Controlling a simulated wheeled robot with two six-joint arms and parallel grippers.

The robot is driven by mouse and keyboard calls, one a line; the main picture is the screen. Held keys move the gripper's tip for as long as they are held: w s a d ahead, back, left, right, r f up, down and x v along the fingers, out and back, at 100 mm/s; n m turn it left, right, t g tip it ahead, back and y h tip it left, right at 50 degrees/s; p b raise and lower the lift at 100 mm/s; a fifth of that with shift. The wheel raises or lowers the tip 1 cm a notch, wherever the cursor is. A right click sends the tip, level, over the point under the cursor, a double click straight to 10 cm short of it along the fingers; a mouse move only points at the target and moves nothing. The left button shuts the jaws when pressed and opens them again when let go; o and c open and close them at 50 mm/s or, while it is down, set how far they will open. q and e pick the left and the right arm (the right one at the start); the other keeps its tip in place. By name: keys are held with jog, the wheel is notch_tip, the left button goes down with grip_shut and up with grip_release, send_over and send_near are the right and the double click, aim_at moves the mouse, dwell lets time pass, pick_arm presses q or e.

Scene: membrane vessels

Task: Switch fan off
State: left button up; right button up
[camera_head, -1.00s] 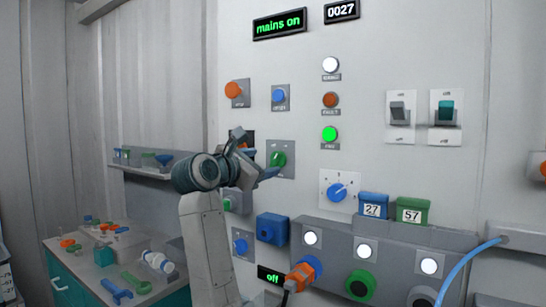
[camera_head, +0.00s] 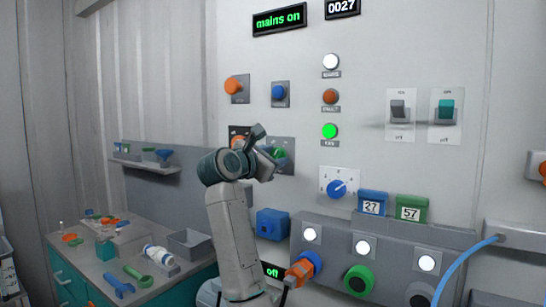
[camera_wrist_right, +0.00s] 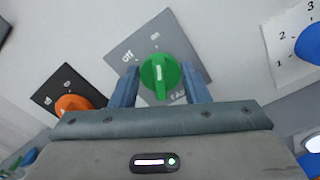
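The green rotary knob (camera_wrist_right: 159,75) sits on a grey plate (camera_wrist_right: 190,50) marked "off" at upper left, with a partly hidden label below. In the head view, the knob (camera_head: 280,153) is partly covered by my right gripper (camera_head: 268,156). In the wrist view, the blue fingers of my right gripper (camera_wrist_right: 160,88) stand open on either side of the knob, with gaps showing; depth contact cannot be told. The knob's white mark is roughly upright in that view. A green lamp (camera_head: 330,131) on the wall is lit. My left gripper is not in view.
An orange knob (camera_wrist_right: 72,105) on a black plate is close beside the green one. A blue dial (camera_head: 338,189) is to the right. Toggle switches (camera_head: 400,112) are further right. A console (camera_head: 385,245) juts out below. A bench with tools (camera_head: 140,278) stands at lower left.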

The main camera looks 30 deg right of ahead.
jog(key=shift+n, duration=0.4)
jog(key=shift+n+p, duration=0.3)
jog(key=shift+n, duration=0.6)
jog(key=n+p, duration=0.1)
jog(key=n, duration=0.2)
jog(key=n+p, duration=0.1)
jog(key=n, duration=0.2)
jog(key=shift+w+r, duration=0.1)
jog(key=shift+w, duration=0.1)
jog(key=shift+a+n+p, duration=0.1)
jog(key=shift+n+p, duration=0.25)
jog(key=shift+n, duration=0.15)
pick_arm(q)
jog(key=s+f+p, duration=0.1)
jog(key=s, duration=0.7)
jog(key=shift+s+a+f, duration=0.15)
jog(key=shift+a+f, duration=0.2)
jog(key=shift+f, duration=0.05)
pick_arm(e)
jog(key=shift+n, duration=1.1)
